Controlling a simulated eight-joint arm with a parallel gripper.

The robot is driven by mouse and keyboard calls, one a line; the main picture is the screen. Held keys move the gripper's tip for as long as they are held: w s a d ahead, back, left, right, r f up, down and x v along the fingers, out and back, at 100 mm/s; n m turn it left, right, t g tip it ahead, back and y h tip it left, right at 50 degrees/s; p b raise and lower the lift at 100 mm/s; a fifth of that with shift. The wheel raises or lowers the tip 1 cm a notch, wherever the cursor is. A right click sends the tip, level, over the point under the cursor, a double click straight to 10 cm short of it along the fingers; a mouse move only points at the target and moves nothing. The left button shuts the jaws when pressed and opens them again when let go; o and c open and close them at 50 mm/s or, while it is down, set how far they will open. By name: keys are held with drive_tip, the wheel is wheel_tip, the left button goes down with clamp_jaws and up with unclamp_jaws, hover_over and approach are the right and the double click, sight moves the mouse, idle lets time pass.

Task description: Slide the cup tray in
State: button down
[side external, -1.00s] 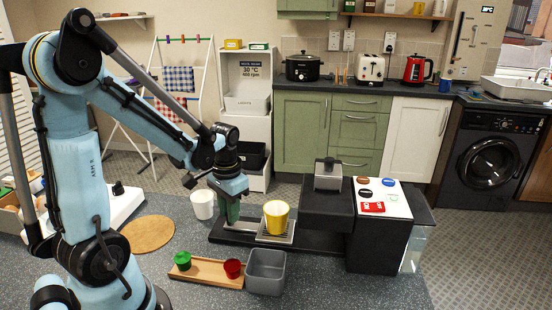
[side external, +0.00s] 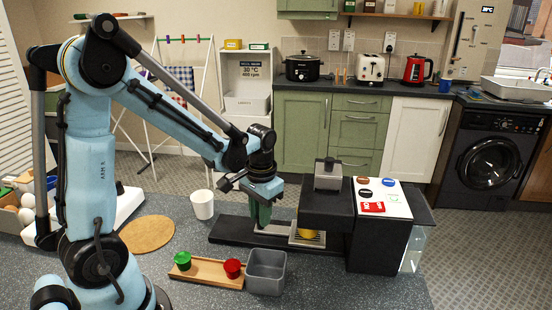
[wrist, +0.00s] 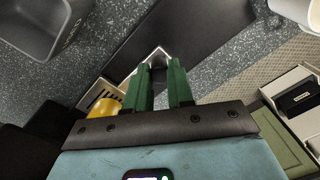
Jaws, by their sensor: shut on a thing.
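The cup tray (side external: 292,241), a metal slatted plate, lies on the black base under the overhanging head of the coffee machine (side external: 326,210). The yellow cup (side external: 309,240) stands on it, its upper part hidden by the head. In the wrist view the cup (wrist: 103,107) and the tray's slats (wrist: 112,89) show left of my fingers. My gripper (side external: 259,223), with green fingers, is left of the machine head, low over the base. It is shut on the tray's pale handle (side external: 272,230); in the wrist view the fingers (wrist: 167,68) are around its end.
The base's left part (side external: 228,232) is clear.

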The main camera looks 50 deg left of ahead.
drive_tip(key=c, duration=1)
unclamp_jaws()
drive_tip(key=shift+d+r, duration=0.15)
drive_tip(key=shift+r, duration=2.9)
drive_tip(key=shift+d+r, duration=0.1)
drive_tip(key=shift+r, duration=2.9)
